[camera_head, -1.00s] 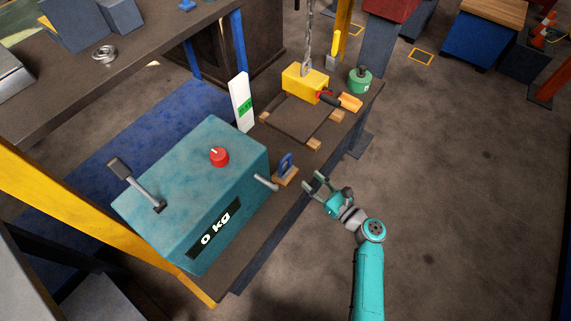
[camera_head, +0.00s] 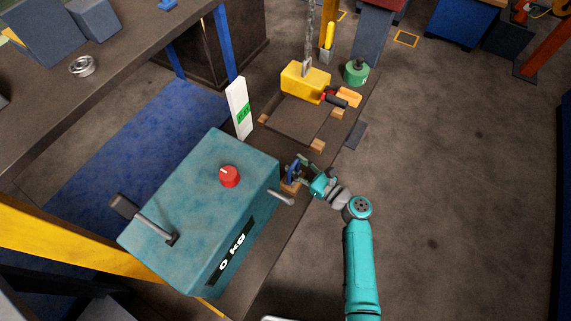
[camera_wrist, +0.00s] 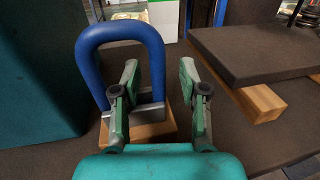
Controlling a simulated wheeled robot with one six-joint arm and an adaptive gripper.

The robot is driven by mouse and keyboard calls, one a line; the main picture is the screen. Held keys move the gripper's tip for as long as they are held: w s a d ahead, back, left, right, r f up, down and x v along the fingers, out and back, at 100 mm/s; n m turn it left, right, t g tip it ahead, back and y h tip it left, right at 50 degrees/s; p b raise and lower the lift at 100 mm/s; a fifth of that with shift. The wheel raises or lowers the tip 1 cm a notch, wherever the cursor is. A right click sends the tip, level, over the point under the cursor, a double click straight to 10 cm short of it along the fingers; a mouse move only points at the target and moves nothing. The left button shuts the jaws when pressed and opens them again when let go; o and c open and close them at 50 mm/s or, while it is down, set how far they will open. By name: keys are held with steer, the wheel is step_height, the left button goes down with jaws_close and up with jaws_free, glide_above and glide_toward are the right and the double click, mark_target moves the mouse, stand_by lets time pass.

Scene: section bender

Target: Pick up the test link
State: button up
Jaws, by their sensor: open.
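The test link is a blue U-shaped shackle (camera_wrist: 119,32) with a grey metal bar across its lower end. It stands upright on a small wooden block (camera_wrist: 150,131), left of centre in the wrist view. In the head view the link (camera_head: 292,172) is beside the teal machine, partly hidden by my gripper (camera_head: 304,170). The right finger is clear of the link.
The teal box (camera_head: 200,205) with a red knob, levers and a "0 kg" display stands left of the link. A dark plate (camera_head: 298,118) on wooden blocks lies beyond, under a yellow block (camera_head: 304,82) on a chain. A green weight (camera_head: 355,72) stands behind. Floor at right is clear.

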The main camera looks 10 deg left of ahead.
steer(key=shift+a, duration=0.1)
jaws_close()
steer(key=shift+r, duration=0.15)
step_height(320, 180, up, 18)
stand_by(0.7)
